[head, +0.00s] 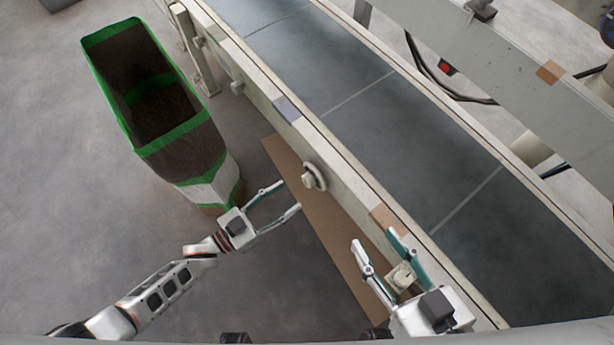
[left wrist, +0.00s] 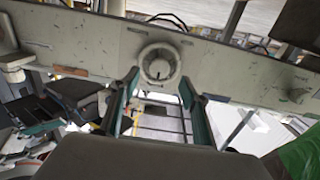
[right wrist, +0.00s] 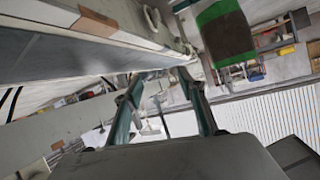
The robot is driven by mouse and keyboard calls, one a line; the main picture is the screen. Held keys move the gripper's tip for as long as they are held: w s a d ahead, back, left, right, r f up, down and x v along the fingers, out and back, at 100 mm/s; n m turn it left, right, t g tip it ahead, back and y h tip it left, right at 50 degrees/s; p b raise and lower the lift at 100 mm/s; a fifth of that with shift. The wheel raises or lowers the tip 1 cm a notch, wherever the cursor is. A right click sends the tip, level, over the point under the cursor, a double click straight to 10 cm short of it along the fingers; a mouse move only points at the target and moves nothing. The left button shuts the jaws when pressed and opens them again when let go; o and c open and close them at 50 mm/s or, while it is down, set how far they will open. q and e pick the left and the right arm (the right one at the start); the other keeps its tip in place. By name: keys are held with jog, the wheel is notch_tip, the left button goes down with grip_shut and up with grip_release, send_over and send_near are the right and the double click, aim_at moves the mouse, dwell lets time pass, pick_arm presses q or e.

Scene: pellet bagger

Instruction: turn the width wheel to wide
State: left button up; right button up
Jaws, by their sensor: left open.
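The width wheel (head: 313,177) is a pale round handwheel with a raised hub on the side rail of the conveyor. It faces my left gripper (head: 287,196), which is open and empty just short of it, fingers apart and not touching it. In the left wrist view the wheel (left wrist: 160,64) shows whole, just beyond and between the open fingertips. My right gripper (head: 374,237) is open beside the same rail, nearer to me. No setting mark for the wheel is readable.
A pale knob (head: 402,275) shows between the right gripper's fingers in the head view; I cannot tell its distance from them. A tall green-edged bag (head: 187,152) of dark pellets stands left of the conveyor belt (head: 350,85). Grey floor (head: 60,200) at the left is clear.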

aim_at(313, 178)
pick_arm(q)
jog(key=b+x, duration=0.1)
jog(key=x, duration=0.6)
pick_arm(e)
jog(key=shift+s+a+f+m, duration=0.1)
jog(key=shift+s+a+m, duration=0.15)
jog(key=shift+a, duration=0.2)
jog(key=shift+s+a+f+m, duration=0.1)
jog(key=shift+a+m, duration=0.25)
jog(key=shift+a, duration=0.05)
pick_arm(q)
jog(key=shift+r, duration=0.15)
jog(key=shift+c, duration=0.3)
jog(key=c, duration=1)
